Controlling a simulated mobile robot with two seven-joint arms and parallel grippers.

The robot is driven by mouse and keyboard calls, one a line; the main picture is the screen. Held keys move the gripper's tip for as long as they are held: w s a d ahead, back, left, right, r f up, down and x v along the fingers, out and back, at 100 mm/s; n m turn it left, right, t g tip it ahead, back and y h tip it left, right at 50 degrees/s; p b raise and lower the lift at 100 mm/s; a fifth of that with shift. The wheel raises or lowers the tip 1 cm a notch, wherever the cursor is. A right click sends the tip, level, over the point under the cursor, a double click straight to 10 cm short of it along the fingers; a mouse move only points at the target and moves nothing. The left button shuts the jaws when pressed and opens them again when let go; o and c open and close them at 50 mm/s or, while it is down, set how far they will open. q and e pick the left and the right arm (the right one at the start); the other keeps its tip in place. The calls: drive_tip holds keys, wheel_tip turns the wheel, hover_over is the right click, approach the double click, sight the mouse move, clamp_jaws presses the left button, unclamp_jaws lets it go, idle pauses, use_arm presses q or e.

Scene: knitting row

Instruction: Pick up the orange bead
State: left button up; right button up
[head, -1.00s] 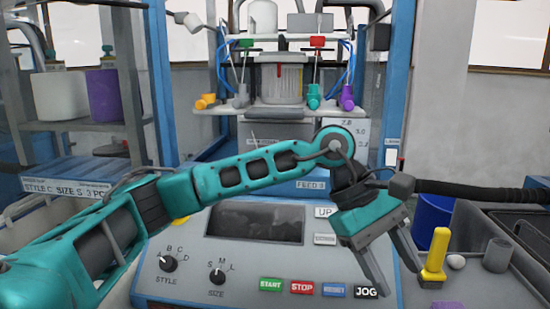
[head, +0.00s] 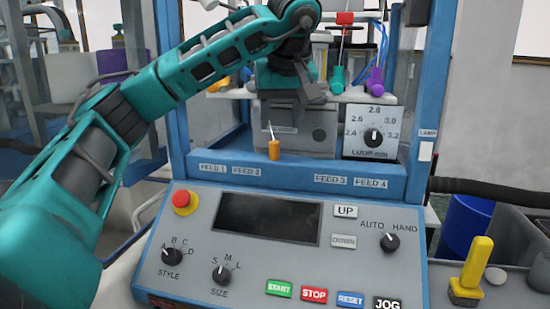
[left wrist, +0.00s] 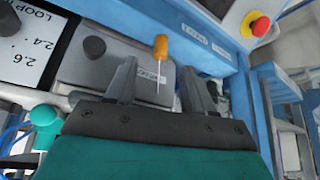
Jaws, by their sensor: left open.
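A small orange bead-like piece (head: 274,151) with a thin pale rod rising from it shows in front of the grey box, at the blue ledge behind the control panel. In the left wrist view the orange piece (left wrist: 161,47) lies beyond the fingertips, and its rod points back between them. My left gripper (head: 285,122) hangs above and behind it in the head view; its jaws (left wrist: 160,82) are open and empty. Another orange piece (head: 217,87) is on the shelf, partly hidden by my arm. My right gripper is not in view.
The panel has a red stop knob (head: 185,202), a dark screen (head: 268,218) and several buttons. Teal (head: 337,80) and purple (head: 375,81) pieces stand on the shelf. Blue posts flank the opening. A yellow-handled tool (head: 475,268) stands at right.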

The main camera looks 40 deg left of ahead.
sight(275, 143)
use_arm(q)
drive_tip(key=x, duration=0.6)
drive_tip(key=b+x, duration=0.1)
drive_tip(key=x, duration=0.1)
drive_tip(key=shift+w+a+f, duration=0.2)
drive_tip(key=shift+a, duration=0.25)
drive_tip(key=shift+c, duration=0.3)
clamp_jaws()
